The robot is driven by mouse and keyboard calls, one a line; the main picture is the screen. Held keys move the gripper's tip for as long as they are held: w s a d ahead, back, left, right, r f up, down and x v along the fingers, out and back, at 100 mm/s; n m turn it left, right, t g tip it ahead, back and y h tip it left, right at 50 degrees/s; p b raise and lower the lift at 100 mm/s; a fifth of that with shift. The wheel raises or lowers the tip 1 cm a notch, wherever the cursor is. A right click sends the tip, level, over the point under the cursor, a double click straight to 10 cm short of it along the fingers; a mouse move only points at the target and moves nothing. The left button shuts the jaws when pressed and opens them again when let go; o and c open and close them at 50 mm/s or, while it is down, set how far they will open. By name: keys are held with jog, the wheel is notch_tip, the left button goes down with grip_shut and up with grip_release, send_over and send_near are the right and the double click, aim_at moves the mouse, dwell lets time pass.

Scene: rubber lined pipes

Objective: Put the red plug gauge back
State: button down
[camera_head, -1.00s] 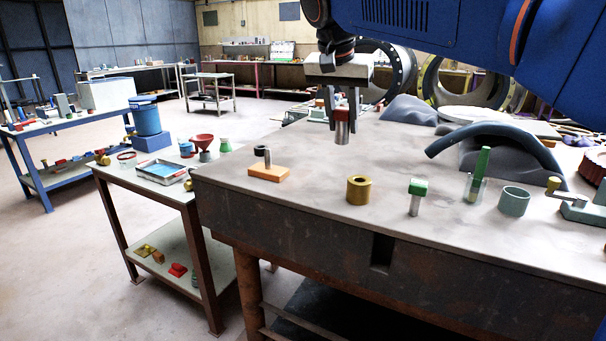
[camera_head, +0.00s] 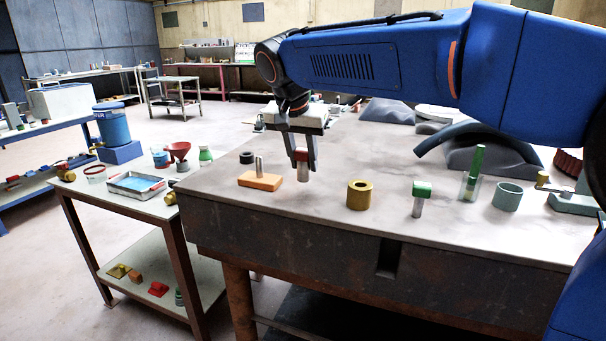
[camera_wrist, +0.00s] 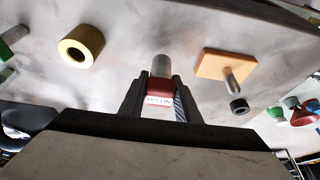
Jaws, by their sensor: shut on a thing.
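My gripper (camera_head: 304,163) is shut on the red plug gauge (camera_head: 303,173). The gauge has a red head between the fingers and a bare metal cylinder, which points down in the head view. In the wrist view, my gripper (camera_wrist: 160,84) holds the gauge's red head (camera_wrist: 160,86), which carries a white label; the metal cylinder (camera_wrist: 162,66) sticks out beyond the fingertips. The gauge is over the bench, between an orange block with an upright metal pin (camera_head: 260,181) and a brass ring (camera_head: 359,194). I cannot tell whether its lower end touches the bench.
A dark ring (camera_head: 247,157) sits behind the orange block. To the right stand a green-headed plug gauge (camera_head: 421,189), a clear beaker with a green stick (camera_head: 470,185) and a grey-green cup (camera_head: 507,196). A side table (camera_head: 125,205) stands left, beyond the bench edge.

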aim_at(304, 173)
jog(key=shift+f, duration=1.85)
jog(key=shift+f, duration=0.15)
jog(key=c, duration=1.3)
grip_release()
jog(key=shift+c, duration=0.2)
jog(key=v, duration=1.2)
